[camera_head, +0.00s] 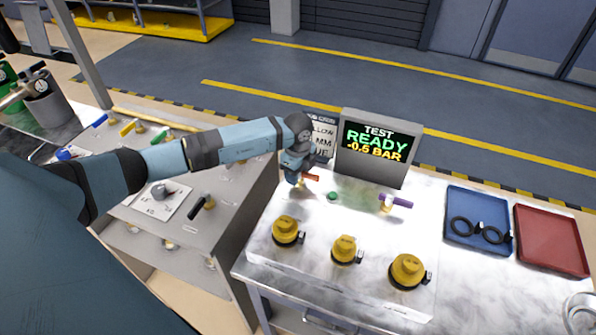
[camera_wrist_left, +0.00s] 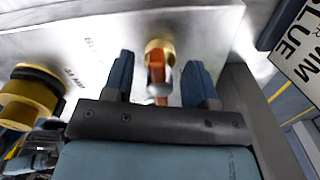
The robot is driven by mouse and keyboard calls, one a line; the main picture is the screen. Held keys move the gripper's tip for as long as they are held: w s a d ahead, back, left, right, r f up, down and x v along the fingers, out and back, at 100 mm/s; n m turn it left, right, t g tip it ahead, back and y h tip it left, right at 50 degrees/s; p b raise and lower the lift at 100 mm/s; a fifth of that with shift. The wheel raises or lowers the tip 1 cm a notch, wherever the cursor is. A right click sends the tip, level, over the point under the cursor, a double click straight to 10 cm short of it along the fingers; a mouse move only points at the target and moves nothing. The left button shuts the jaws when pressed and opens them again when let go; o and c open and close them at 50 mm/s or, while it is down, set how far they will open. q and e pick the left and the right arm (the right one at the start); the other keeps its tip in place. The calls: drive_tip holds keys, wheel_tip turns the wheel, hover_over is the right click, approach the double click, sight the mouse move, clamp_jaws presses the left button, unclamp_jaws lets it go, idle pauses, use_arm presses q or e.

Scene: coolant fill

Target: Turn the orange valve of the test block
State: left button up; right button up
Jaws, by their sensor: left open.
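The orange valve (camera_head: 313,178) is on the test block (camera_head: 270,228), at its back left, and its handle shows just right of my left gripper (camera_head: 296,172). In the left wrist view the orange handle (camera_wrist_left: 157,72) sits on a brass fitting (camera_wrist_left: 160,47). It appears between the two blue fingers of my left gripper (camera_wrist_left: 160,78), with a visible gap on each side. The left gripper is open and holds nothing. In the head view the gripper and wrist hide part of the valve. My right gripper is in neither view.
The display (camera_head: 378,147) reads "TEST READY -0.5 BAR" behind the block. A green button (camera_head: 332,196) and a purple valve (camera_head: 396,201) lie to the right. Several yellow caps (camera_head: 345,249) stand in front. Blue (camera_head: 478,201) and red (camera_head: 552,237) trays are farther right.

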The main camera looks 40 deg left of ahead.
use_arm(q)
drive_tip(key=shift+c, duration=0.4)
drive_tip(key=c, duration=0.8)
drive_tip(key=shift+c, duration=0.2)
